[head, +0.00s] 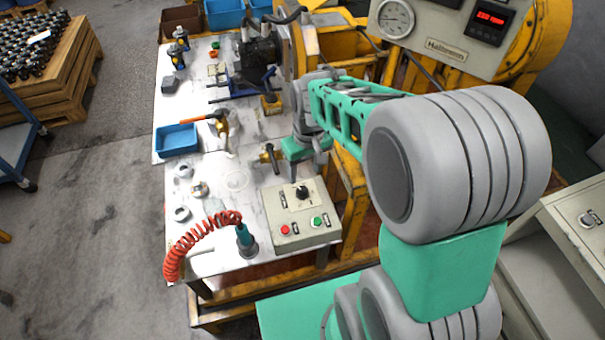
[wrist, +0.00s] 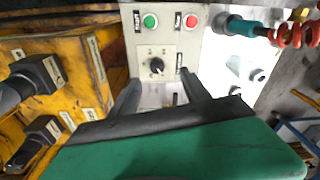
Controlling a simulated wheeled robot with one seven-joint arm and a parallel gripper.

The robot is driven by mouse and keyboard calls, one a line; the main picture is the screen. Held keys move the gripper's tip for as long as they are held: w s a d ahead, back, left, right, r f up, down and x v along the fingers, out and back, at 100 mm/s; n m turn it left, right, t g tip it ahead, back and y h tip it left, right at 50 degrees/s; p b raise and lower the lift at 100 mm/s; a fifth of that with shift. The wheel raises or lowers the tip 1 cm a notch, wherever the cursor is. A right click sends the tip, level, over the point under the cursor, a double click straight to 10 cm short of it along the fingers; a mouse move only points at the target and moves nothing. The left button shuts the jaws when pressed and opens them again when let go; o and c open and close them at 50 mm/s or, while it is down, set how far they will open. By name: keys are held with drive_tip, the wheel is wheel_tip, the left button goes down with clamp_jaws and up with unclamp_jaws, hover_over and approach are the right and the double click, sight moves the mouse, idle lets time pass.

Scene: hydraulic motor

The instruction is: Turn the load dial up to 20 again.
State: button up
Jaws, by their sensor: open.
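The control box (head: 265,204) is a pale grey panel at the front right of the white table. Its black load dial (head: 302,192) sits near the upper edge, with a red button and a green button below it. In the wrist view the dial (wrist: 157,66) has a small light pointer mark; its scale is too small to read. My gripper (head: 305,168) is above the table, just behind the box in the head view. In the wrist view my gripper (wrist: 160,79) is open and empty, with its two dark fingers apart below the dial, not visibly touching it.
A red coiled hose (head: 203,235) with a teal nozzle stands left of the box. A blue tray (head: 177,140), a hammer and small metal parts lie farther left. A gauge (head: 396,18) and red rpm display (head: 490,27) are on the machine panel. Yellow framing borders the right.

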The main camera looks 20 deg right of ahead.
drive_tip(key=n+g+p, duration=0.1)
drive_tip(key=p, duration=0.1)
hover_over(302, 190)
drive_tip(key=f, duration=0.5)
drive_tip(key=shift+d+f, duration=0.25)
drive_tip(key=shift+d, duration=0.05)
drive_tip(key=f, duration=0.7)
drive_tip(key=shift+a+f+p, duration=0.25)
drive_tip(key=shift+f+p, duration=0.1)
drive_tip(key=shift+p, duration=0.05)
clamp_jaws()
